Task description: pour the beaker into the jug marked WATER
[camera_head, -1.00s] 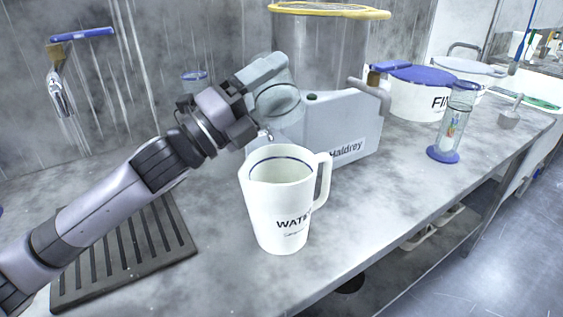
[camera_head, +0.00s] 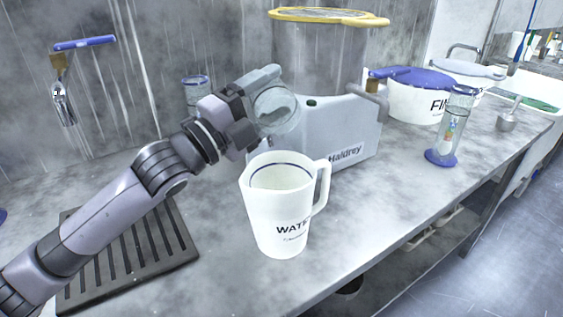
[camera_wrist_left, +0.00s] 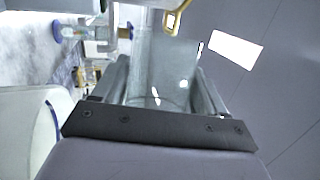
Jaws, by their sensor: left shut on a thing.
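The white jug marked WATER (camera_head: 278,215) stands upright on the counter, handle to the right and a blue line inside its rim. Its pale rounded side also shows at the left edge of the left wrist view (camera_wrist_left: 28,125). My left gripper (camera_head: 262,104) is shut on a clear glass beaker (camera_head: 279,112), held tilted above and behind the jug's mouth, apart from it. In the left wrist view the beaker (camera_wrist_left: 163,85) sits between the two fingers. I cannot make out its contents clearly, and no stream shows. My right gripper is not in view.
A grey machine marked Haldrey (camera_head: 340,135) with a clear drum stands close behind the jug. A slotted dark tray (camera_head: 130,255) lies under my left arm. A blue-based cylinder (camera_head: 443,157) and blue-lidded tub (camera_head: 410,103) stand to the right. Counter right of the jug is clear.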

